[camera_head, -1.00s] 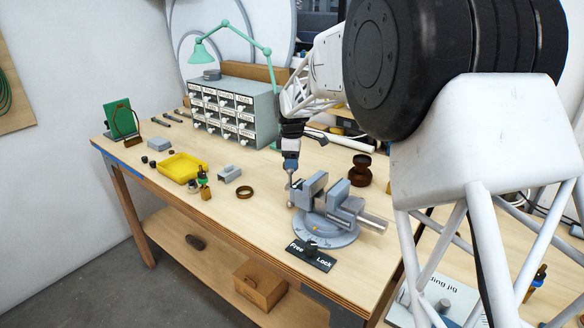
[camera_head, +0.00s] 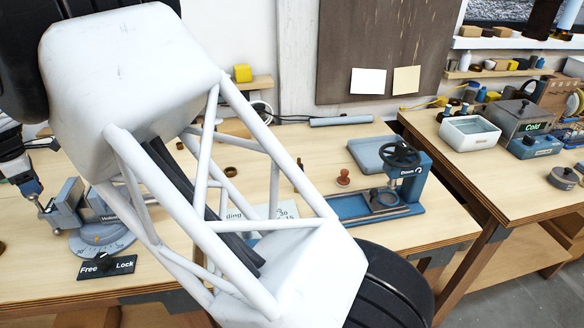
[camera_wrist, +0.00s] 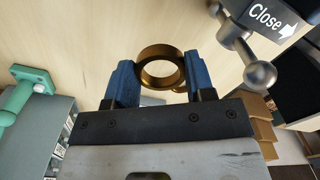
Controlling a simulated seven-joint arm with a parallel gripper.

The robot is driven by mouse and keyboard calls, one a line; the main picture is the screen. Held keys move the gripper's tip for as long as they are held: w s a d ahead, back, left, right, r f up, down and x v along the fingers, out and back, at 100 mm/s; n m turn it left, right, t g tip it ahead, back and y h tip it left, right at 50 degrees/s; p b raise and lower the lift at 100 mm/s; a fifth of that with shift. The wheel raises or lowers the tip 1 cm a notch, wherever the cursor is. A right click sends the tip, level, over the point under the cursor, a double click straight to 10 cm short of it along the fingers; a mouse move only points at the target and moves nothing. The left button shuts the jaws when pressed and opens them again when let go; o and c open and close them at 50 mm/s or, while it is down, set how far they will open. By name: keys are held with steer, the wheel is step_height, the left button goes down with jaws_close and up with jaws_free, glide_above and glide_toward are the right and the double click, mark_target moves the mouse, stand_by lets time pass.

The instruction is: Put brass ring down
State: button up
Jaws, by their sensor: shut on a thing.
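The brass ring (camera_wrist: 142,69) sits between the two blue fingers of my gripper (camera_wrist: 161,80) in the wrist view, with bare wood behind it. My gripper is shut on it. In the head view my gripper (camera_head: 30,190) is at the left edge, beside the grey vise (camera_head: 75,208). The ring cannot be made out there. I cannot tell how high the ring is above the bench.
In the wrist view a ball-ended metal handle (camera_wrist: 260,75) and a "Close" label are close by on the right. A Free/Lock plate (camera_head: 107,267) lies before the vise.

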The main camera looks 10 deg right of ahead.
step_height(320, 180, up, 5)
steer(key=w+d, duration=0.5)
steer(key=d, duration=1)
steer(key=w+d+m, duration=0.1)
steer(key=w+d, duration=0.5)
steer(key=d, duration=0.9)
steer(key=w+d, duration=0.5)
steer(key=d, duration=1)
steer(key=s+d, duration=0.2)
steer(key=d, duration=1.2)
steer(key=s+d, duration=0.2)
steer(key=d, duration=1.2)
steer(key=shift+m, duration=0.4)
steer(key=f, duration=1.4)
steer(key=shift+a, duration=0.25)
steer(key=shift+f, duration=0.5)
steer(key=shift+w, duration=0.1)
glide_above(288, 147)
steer(key=shift+w+f, duration=0.15)
steer(key=shift+f, duration=0.55)
